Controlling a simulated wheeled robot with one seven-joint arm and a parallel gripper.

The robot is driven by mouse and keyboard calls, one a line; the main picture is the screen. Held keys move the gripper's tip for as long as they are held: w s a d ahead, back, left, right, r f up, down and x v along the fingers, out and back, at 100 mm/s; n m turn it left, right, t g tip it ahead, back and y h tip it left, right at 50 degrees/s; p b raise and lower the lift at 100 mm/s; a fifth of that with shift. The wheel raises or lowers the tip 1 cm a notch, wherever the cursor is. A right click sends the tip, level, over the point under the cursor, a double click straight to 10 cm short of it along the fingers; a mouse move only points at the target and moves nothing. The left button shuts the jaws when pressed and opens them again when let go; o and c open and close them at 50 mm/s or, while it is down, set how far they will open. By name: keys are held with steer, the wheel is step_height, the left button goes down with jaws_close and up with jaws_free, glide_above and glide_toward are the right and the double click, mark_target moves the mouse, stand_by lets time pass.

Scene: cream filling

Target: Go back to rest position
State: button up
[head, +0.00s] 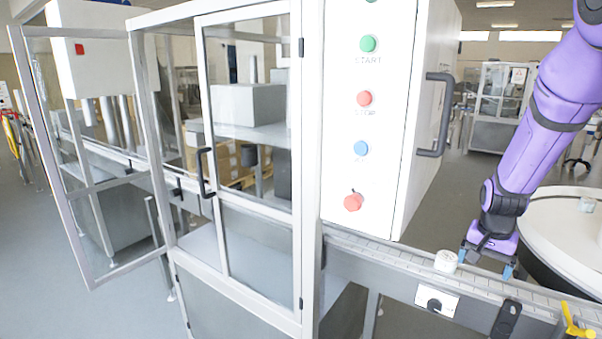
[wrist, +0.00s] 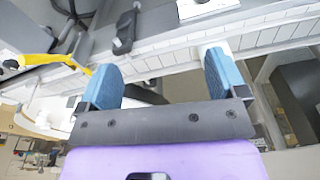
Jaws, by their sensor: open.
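My purple arm comes down from the upper right in the head view. My gripper (head: 487,266) hangs at the conveyor (head: 388,255), its blue fingers apart with nothing seen between them. In the wrist view my gripper (wrist: 163,78) shows two blue fingers spread wide over the conveyor's edge. A small white round container (head: 446,261) stands on the conveyor just left of the gripper in the head view, close to the left finger. Whether it touches the finger I cannot tell.
A white control panel (head: 375,190) with coloured buttons and a dark handle (head: 436,115) stands left of the arm. A glass-doored cabinet (head: 245,150) is further left. A round white table (head: 570,235) is behind the gripper. A yellow part (head: 577,322) sits at the conveyor's right end.

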steer(key=s+a+r+n+t, duration=0.1)
steer(key=s+a+r, duration=0.15)
steer(key=r, duration=0.25)
steer(key=s+a+r+n+y, duration=0.1)
steer(key=s+a+r+n, duration=0.1)
steer(key=s+r, duration=0.25)
steer(key=s+a+r+n+t, duration=0.1)
steer(key=s+a+r, duration=0.2)
steer(key=r, duration=0.3)
steer(key=s+a+r+n+t, duration=0.1)
steer(key=s+r, duration=0.3)
steer(key=s, duration=0.4)
steer(key=s+a+r+n+t, duration=0.1)
steer(key=s+a+r+n, duration=0.2)
steer(key=s, duration=0.4)
steer(key=shift+s+a+r, duration=0.35)
steer(key=shift+s, duration=0.05)
steer(key=shift+c, duration=0.5)
